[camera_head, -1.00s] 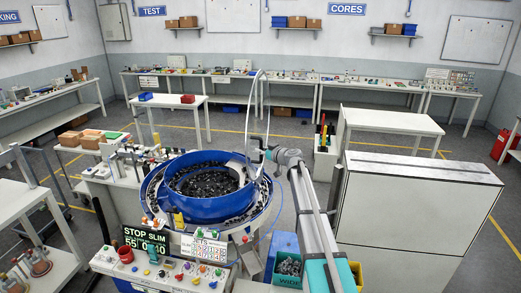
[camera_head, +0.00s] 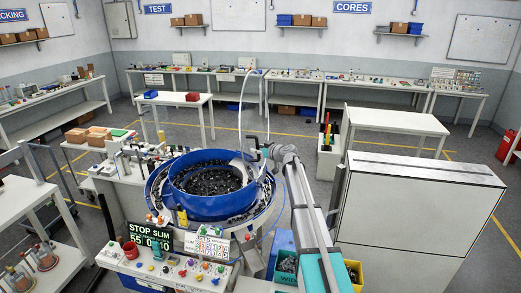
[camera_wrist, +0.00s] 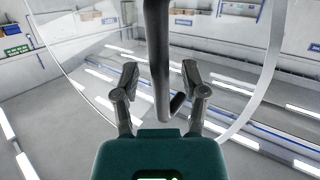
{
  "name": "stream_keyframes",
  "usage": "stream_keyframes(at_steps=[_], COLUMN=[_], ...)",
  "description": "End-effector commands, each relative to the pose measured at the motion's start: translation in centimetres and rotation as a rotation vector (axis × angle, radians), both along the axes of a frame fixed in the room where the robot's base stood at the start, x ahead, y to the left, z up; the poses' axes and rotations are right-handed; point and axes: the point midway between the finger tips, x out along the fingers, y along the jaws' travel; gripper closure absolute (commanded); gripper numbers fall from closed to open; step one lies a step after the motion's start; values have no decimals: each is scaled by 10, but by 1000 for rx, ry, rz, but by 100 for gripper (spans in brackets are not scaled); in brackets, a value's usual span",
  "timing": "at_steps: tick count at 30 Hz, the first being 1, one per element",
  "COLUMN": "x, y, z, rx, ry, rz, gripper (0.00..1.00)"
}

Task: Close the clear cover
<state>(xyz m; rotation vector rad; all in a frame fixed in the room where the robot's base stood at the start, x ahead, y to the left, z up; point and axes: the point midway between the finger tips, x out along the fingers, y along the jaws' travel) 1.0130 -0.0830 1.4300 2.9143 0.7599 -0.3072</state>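The clear cover (camera_head: 242,100) stands raised, steeply upright, above the blue bowl (camera_head: 205,207). Its thin pale rim shows as a narrow arc in the head view. In the wrist view the cover's curved rim (camera_wrist: 245,118) sweeps around my fingers. The bowl holds many small dark parts and is uncovered. My gripper (camera_head: 256,150) is at the right side of the bowl, near the cover's lower part. In the wrist view my gripper (camera_wrist: 160,76) is open, with a dark bar (camera_wrist: 158,45) running between its fingers. Gaps show on both sides; contact cannot be told.
A control panel (camera_head: 165,272) with coloured knobs stands in front of the bowl. A tall white cabinet (camera_head: 415,205) is close on the right of my arm. Bins (camera_head: 287,265) sit below the arm. Open floor lies behind the bowl.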

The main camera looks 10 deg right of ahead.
Motion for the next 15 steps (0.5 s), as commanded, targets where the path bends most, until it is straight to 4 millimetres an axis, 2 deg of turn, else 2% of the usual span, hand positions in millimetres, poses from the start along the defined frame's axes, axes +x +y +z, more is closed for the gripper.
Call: stream_keyframes(at_steps=[8, 11, 15], x=[-2, -10, -34], y=[-2, -7, -19], z=[-1, -2, -6], rx=[1, 7, 30], ry=[-3, -11, -40], rz=[-1, 1, 6], gripper=[43, 43, 43])
